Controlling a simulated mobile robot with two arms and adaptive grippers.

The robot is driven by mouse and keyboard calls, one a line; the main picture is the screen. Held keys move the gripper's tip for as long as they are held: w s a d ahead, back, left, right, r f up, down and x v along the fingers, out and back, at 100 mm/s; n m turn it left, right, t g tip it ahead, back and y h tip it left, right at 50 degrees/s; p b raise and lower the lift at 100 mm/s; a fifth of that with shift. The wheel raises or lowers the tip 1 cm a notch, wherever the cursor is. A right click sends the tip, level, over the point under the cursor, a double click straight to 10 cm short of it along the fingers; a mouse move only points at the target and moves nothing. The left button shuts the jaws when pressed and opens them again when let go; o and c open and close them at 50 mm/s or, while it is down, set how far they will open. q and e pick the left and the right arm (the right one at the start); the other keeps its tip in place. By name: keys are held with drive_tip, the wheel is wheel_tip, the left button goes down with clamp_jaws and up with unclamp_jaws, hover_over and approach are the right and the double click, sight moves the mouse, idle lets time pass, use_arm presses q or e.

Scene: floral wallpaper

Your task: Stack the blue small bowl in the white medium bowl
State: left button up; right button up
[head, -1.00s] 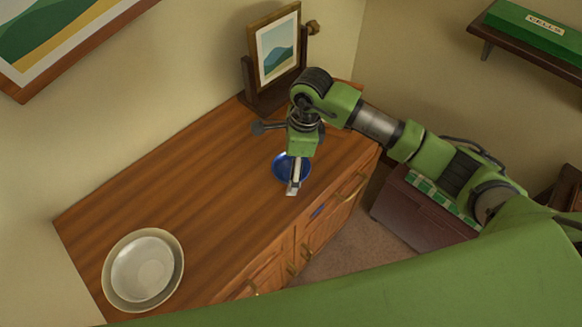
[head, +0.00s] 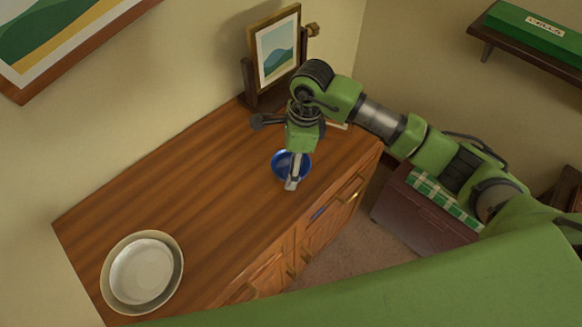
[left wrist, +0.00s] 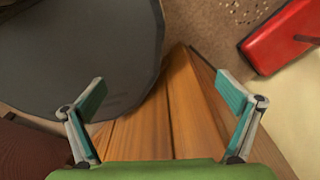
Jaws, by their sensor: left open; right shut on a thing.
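The blue small bowl (head: 283,167) is near the right end of the wooden cabinet top in the head view. My right gripper (head: 292,184) is over it from above, shut on its near rim. The gripper's fingers hide part of the bowl. Whether the bowl touches the wood is hard to tell. The white medium bowl (head: 142,271) sits inside a larger cream bowl (head: 176,262) at the left end of the cabinet top, well apart from the blue bowl. My left gripper (left wrist: 162,98) is open and empty in the left wrist view; it does not show in the head view.
The cabinet top (head: 210,195) is clear between the bowls. A framed picture on a stand (head: 276,52) stands at its back. In the left wrist view are a large dark grey surface (left wrist: 75,50) and a red object (left wrist: 280,38).

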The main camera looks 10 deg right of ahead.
drive_tip(key=s+r+b, duration=0.3)
drive_tip(key=s+r, duration=0.8)
drive_tip(key=s, duration=0.3)
drive_tip(key=shift+a, duration=0.25)
drive_tip(key=w+d+f+n+g+h, duration=0.1)
drive_tip(key=d+n, duration=0.8)
drive_tip(key=n, duration=1.1)
drive_tip(key=shift+f+g+h, duration=0.4)
drive_tip(key=shift+g, duration=0.2)
drive_tip(key=shift+d, duration=0.1)
